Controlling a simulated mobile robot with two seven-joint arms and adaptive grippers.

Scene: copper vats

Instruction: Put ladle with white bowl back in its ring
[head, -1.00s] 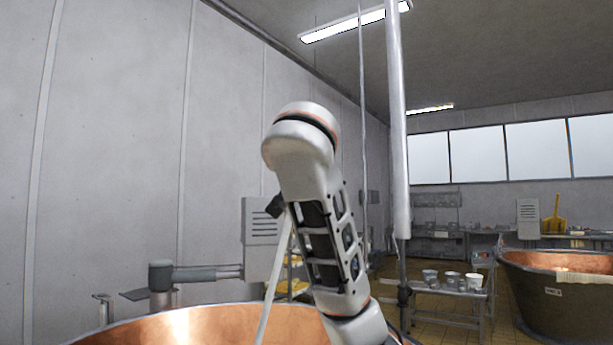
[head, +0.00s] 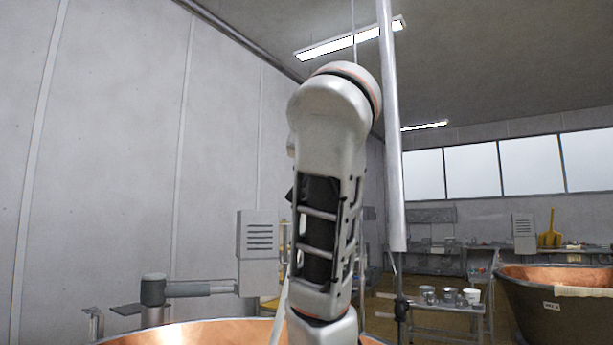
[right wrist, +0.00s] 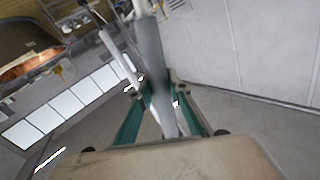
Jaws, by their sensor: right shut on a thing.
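My right gripper (right wrist: 157,98), with green fingers, is shut on a long pale grey handle (right wrist: 152,60) in the right wrist view, which I take to be the ladle's. In the head view my right arm rises up the middle and hides most of the gripper. A short piece of the pale handle (head: 281,318) shows left of the arm, slanting down in front of the copper vat (head: 200,333). The ladle's white bowl is not in sight. I cannot make out the ring. My left gripper is not in view.
A grey bracket with a horizontal bar (head: 195,289) and a grey box (head: 258,250) stand by the left wall. A vertical pole (head: 393,150) hangs right of my arm. A bench with several small pots (head: 450,297) and a second vat (head: 555,305) are at the right.

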